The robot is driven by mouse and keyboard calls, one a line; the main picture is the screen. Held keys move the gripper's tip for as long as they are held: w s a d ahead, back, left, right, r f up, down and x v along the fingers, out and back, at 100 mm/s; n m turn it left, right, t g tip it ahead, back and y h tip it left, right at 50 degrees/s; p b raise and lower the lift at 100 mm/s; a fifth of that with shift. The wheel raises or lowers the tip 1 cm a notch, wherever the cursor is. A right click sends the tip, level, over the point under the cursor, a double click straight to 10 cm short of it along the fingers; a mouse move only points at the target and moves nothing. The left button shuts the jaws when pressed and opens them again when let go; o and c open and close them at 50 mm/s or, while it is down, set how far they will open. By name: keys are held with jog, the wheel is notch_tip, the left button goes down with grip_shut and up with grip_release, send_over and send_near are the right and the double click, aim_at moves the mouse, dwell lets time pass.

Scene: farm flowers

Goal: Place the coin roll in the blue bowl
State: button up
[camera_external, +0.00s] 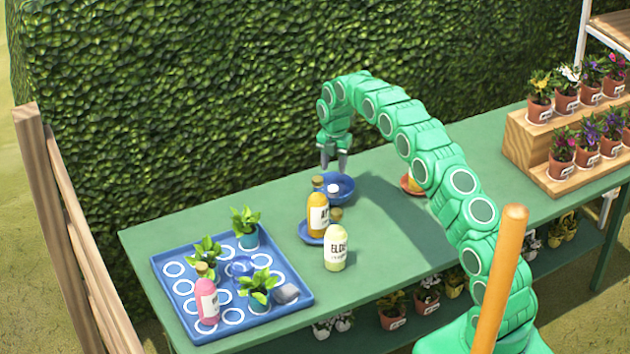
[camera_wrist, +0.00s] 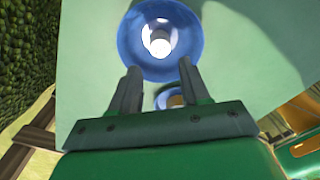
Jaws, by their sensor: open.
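The blue bowl (camera_external: 347,184) stands on the green table behind the bottles. In the wrist view the bowl (camera_wrist: 131,48) lies just beyond my fingertips. A whitish upright cylinder, which looks like the coin roll (camera_wrist: 159,43), is inside the bowl; its light top (camera_external: 333,188) also shows in the external view. My gripper (camera_external: 334,166) points down just above the bowl. In the wrist view my gripper (camera_wrist: 158,70) has its two fingers apart, with nothing held between them. The bowl's front is partly hidden by the orange bottle.
An orange bottle (camera_external: 318,214) and a pale bottle (camera_external: 335,250) stand in front, near a small blue dish (camera_external: 306,231). A blue tray (camera_external: 205,319) with plants and a pink bottle is at left. A red bowl (camera_external: 405,185) is at right. A hedge rises behind.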

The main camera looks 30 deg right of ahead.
jog(key=s+r+m, duration=0.7)
jog(key=s+r, duration=0.6)
jog(key=r, duration=0.2)
jog(key=s+r+m, duration=0.3)
jog(key=s+r, duration=0.1)
jog(key=s, duration=0.4)
jog(key=s+r+m, duration=0.3)
jog(key=s+r, duration=0.1)
jog(key=s, duration=0.3)
jog(key=s+d+f+m+g, duration=0.1)
jog(key=s+m, duration=1.2)
jog(key=s, duration=2.2)
jog(key=shift+d+g, duration=0.3)
jog(key=shift+d, duration=0.05)
